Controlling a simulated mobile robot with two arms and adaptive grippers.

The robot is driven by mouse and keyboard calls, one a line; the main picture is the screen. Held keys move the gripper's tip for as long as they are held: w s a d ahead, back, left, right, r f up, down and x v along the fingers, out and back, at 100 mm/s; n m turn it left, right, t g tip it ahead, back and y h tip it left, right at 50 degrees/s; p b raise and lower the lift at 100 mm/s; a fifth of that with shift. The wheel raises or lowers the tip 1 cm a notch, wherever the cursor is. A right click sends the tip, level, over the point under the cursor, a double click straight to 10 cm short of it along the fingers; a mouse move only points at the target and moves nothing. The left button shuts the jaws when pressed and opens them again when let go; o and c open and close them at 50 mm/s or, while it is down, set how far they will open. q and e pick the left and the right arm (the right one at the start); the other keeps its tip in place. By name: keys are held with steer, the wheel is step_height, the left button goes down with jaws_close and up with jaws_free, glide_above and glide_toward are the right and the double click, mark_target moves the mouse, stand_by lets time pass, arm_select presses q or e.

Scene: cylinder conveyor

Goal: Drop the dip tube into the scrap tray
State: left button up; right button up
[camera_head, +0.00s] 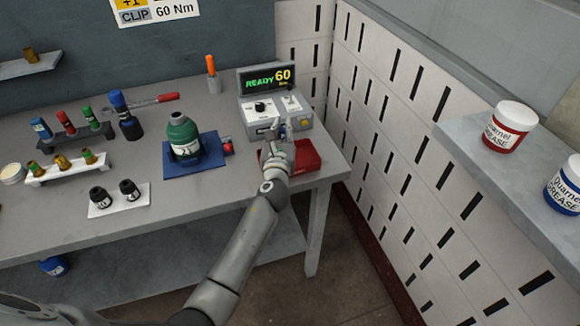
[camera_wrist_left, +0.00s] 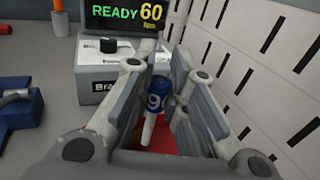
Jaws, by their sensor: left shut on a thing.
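My left gripper (camera_head: 284,130) reaches over the work table's right end, above the red scrap tray (camera_head: 309,158). In the left wrist view its fingers (camera_wrist_left: 166,75) are shut on a piece with a blue body marked 9 (camera_wrist_left: 155,95) and a white tube (camera_wrist_left: 148,130), which I take as the dip tube. The white tube points down toward the red tray surface (camera_wrist_left: 166,142), seen between the fingers. In the head view the held piece is mostly hidden by my gripper. My arm covers the tray's left part. My right gripper is not in view.
A grey control box (camera_head: 270,118) with a READY 60 display (camera_head: 267,78) stands just behind the tray. A green cylinder (camera_head: 182,136) sits on a blue fixture (camera_head: 195,160) to the left. A slotted white wall (camera_head: 400,150) bounds the right side.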

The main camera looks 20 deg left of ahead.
arm_select(q)
steer(key=shift+a+f, duration=0.1)
steer(key=shift+f, duration=0.3)
steer(key=o, duration=0.9)
steer(key=shift+c, duration=0.2)
steer(key=s+d, duration=0.2)
steer(key=s, duration=0.9)
steer(key=shift+s+d, duration=0.25)
steer(key=shift+s, duration=0.15)
